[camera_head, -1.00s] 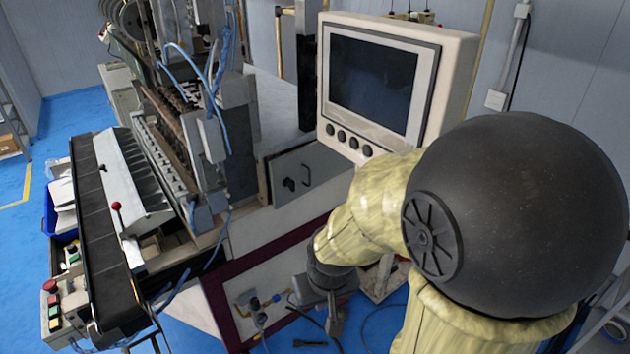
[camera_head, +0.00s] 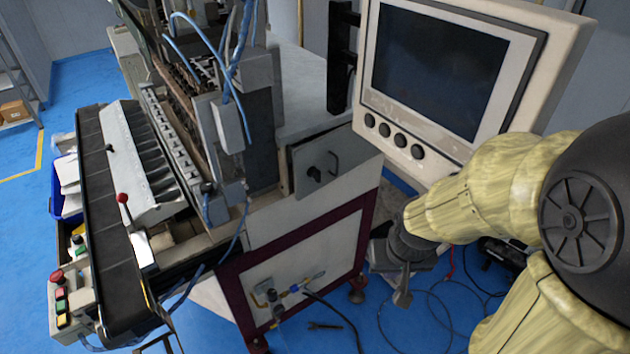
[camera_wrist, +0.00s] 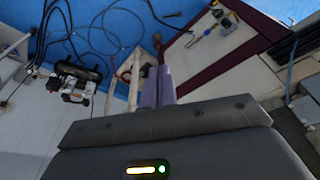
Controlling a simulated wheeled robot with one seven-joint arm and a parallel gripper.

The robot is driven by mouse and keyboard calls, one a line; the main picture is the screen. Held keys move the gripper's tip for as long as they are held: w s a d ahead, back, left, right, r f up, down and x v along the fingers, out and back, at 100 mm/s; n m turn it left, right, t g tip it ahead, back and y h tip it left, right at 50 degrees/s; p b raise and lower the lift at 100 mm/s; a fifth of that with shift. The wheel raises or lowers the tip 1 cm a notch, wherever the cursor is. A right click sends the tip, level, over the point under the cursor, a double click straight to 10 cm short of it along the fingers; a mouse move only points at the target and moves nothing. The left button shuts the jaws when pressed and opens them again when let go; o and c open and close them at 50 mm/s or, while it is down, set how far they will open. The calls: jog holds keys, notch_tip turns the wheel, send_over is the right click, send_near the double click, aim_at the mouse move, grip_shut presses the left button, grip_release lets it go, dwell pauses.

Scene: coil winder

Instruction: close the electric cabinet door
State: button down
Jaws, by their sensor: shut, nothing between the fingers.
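The electric cabinet door seems to be the small grey panel (camera_head: 318,164) with a dark knob and a handle, on the machine's side below the screen. It looks angled out from the body, with a gap along its left edge; how far it stands open I cannot tell. My gripper (camera_head: 402,296) is shut and empty, pointing down to the right of the door and lower than it, apart from it. In the wrist view my gripper (camera_wrist: 158,88) shows its two fingers together above the floor. The door is not clearly seen in the wrist view.
The screen box (camera_head: 447,75) hangs above and right of the door, close to my arm. The maroon-framed lower panel (camera_head: 300,262) carries fittings and a hose. Cables (camera_head: 440,312) lie on the blue floor. A dark conveyor (camera_head: 112,235) stands at left.

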jog(key=shift+f, duration=0.1)
jog(key=w+a+f+m+y+b, duration=0.2)
jog(key=a+f+m+y+b, duration=0.7)
jog(key=m+b, duration=0.4)
jog(key=w+d+r+m+t+y+b, duration=0.1)
jog(key=w+r+m+t+b, duration=0.2)
jog(key=w+m, duration=0.4)
jog(key=w+d+r+m+t+y+b, duration=0.1)
jog(key=w+r+m+t+b, duration=0.2)
jog(key=w+m+t+b, duration=0.2)
jog(key=w+m+t, duration=0.3)
jog(key=shift+w+r+y, duration=0.15)
jog(key=shift+w+y, duration=0.1)
jog(key=shift+y, duration=0.05)
